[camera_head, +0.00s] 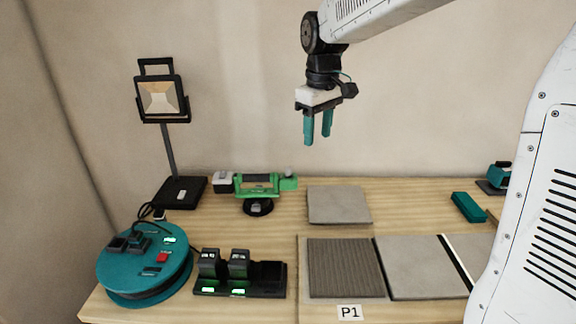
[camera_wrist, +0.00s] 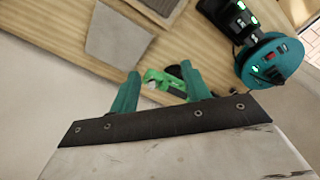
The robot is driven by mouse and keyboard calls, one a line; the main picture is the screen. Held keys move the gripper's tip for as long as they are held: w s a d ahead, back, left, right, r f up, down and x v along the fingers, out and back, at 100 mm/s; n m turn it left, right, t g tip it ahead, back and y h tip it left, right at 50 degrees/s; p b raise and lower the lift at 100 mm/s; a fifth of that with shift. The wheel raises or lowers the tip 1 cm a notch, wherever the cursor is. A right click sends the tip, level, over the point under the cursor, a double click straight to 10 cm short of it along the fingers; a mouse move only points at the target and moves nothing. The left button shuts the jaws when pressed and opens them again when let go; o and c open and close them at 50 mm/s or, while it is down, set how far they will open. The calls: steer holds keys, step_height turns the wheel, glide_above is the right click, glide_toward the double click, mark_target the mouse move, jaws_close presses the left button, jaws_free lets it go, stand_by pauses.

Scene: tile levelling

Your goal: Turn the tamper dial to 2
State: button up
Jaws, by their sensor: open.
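The green tool (camera_head: 257,186), likely the tamper, sits at the back of the table, with a black round pad below and a grey-white block at its left end. A small grey knob (camera_head: 289,173) on its right end may be the dial; its setting is too small to read. My gripper (camera_head: 318,137) is open and empty, high above the table, up and to the right of the tool. In the wrist view the tool (camera_wrist: 155,78) shows between and beyond my fingers (camera_wrist: 160,70), partly hidden by them.
A work lamp (camera_head: 160,97) stands at the back left. A teal reel (camera_head: 145,262) and a charger with two batteries (camera_head: 240,288) are in front of the tool. A loose tile (camera_head: 340,204) lies behind the ridged patch (camera_head: 345,267) marked P1. A teal block (camera_head: 468,207) lies at right.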

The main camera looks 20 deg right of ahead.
steer(key=w+f+n, duration=0.2)
steer(key=w+f, duration=0.3)
steer(key=w, duration=0.4)
steer(key=n, duration=0.1)
glide_above(288, 168)
steer(key=shift+g, duration=0.3)
step_height(288, 168, down, 6)
steer(key=shift+s+d+f, duration=0.1)
steer(key=shift+f+n, duration=0.25)
steer(key=shift+n, duration=0.05)
step_height(288, 168, down, 8)
steer(key=shift+r, duration=0.25)
steer(key=c, duration=1)
